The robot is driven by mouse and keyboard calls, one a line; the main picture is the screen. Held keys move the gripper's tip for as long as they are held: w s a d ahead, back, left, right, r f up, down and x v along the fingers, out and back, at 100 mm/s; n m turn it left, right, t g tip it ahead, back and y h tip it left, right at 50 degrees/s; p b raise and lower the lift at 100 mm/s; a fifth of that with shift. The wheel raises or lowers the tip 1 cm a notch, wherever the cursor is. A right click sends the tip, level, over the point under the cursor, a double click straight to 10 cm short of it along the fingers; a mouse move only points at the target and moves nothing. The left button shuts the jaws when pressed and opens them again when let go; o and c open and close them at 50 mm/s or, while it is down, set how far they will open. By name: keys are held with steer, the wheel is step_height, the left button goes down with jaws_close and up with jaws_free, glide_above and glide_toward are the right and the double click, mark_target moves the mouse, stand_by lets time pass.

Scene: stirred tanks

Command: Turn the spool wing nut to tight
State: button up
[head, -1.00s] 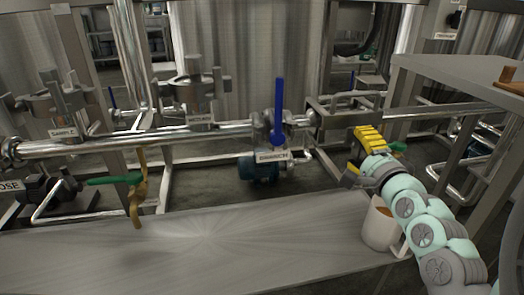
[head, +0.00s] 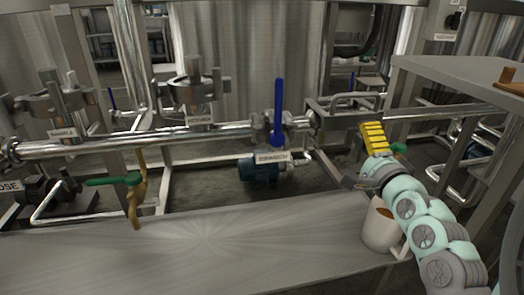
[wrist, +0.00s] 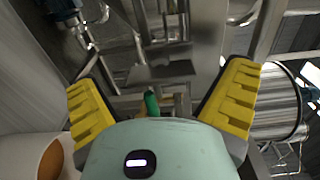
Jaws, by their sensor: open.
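No part is clearly legible as the spool wing nut. Two metal clamp fittings with projecting lugs stand above the pipe in the head view: the middle clamp (head: 190,90), and the left clamp (head: 55,103). Which one, if either, carries the wing nut I cannot tell. My gripper (head: 360,161) is at the right, well apart from both clamps, above the bench's right end. In the wrist view my gripper (wrist: 160,95) has its two yellow-padded fingers spread wide with nothing held between them. Neither clamp is recognisable in the wrist view.
A blue upright lever (head: 278,110) stands on the pipe between clamps and gripper. A green-handled valve (head: 113,181) is at left. A mug (head: 379,230) stands on the bench (head: 200,245) close beneath my arm. A raised table (head: 460,75) is at right. The bench's middle is clear.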

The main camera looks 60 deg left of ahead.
steer(key=v, duration=1.2)
stand_by(0.3)
stand_by(0.5)
